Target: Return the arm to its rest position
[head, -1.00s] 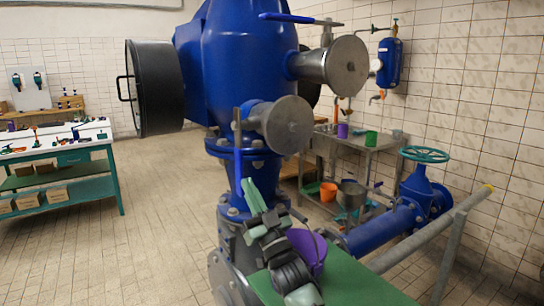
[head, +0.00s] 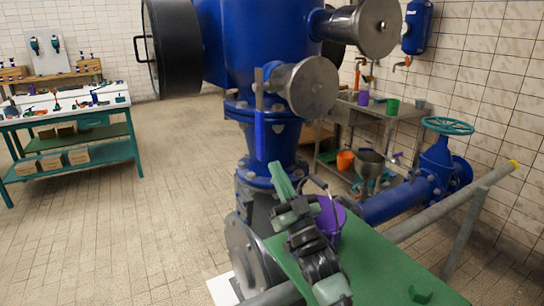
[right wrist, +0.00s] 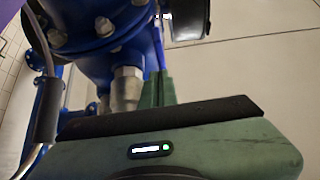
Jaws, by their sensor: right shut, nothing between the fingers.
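My right arm comes up from the bottom of the head view, over a green table (head: 385,280). Its gripper (head: 281,172) has slim green fingers that lie together with nothing between them. They point up and away, in front of the lower part of a big blue vessel (head: 262,50). In the right wrist view the green gripper body fills the bottom and the fingers (right wrist: 158,92) rise beside blue flanged pipework. A purple bucket (head: 330,222) stands on the green table close beside the right arm, partly hidden by it. My left gripper is not in view.
A grey pipe rail (head: 440,215) and a blue pipe with a teal handwheel (head: 447,126) lie to the right. A small green block (head: 420,294) sits on the green table. A workbench (head: 75,117) stands far left. The tiled floor between is clear.

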